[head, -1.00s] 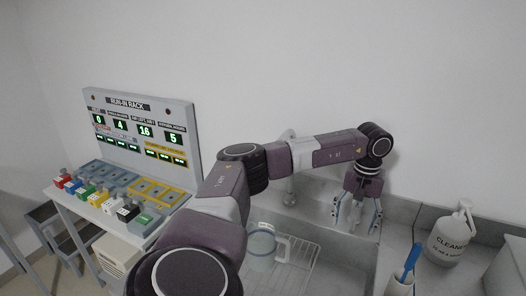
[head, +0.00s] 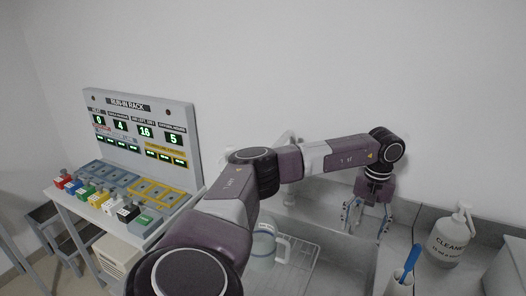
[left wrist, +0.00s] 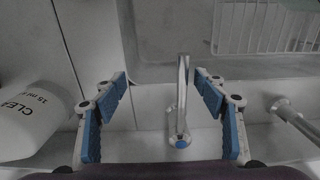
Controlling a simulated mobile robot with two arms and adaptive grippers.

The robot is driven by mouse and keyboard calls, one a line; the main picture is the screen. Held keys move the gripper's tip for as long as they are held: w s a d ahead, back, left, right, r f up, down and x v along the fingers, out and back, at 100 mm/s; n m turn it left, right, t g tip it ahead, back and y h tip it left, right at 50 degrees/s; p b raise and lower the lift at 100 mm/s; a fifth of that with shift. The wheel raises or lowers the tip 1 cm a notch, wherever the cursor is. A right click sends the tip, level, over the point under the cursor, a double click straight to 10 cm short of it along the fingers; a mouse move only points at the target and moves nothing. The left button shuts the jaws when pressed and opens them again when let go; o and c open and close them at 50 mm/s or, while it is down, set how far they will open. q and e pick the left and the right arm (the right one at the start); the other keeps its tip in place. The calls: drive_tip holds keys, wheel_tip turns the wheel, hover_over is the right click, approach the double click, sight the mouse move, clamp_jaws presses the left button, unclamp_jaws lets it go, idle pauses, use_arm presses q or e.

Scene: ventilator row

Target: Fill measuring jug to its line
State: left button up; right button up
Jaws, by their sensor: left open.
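The measuring jug (head: 263,246), clear with a handle on its right, stands on a wire rack (head: 303,262) in the sink. My left arm partly hides it, and its water level and line cannot be made out. My left gripper (head: 364,216) is open and empty over the back right of the sink, right of the jug. In the left wrist view, a metal tap lever (left wrist: 182,100) with a blue dot at its base shows between the spread fingers (left wrist: 160,88). Neither finger visibly touches it. My right gripper is not in view.
A white cleaner bottle (head: 449,240) stands right of the sink, near a holder with a blue-handled tool (head: 408,262). A run-in rack panel (head: 140,135) with coloured blocks stands left. A metal pipe (left wrist: 295,120) shows right of the lever.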

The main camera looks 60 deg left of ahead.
use_arm(q)
drive_tip(key=shift+w+d, duration=0.95)
drive_tip(key=shift+d, duration=0.2)
drive_tip(key=shift+w+d, duration=0.95)
drive_tip(key=shift+d, duration=0.15)
idle(5.8)
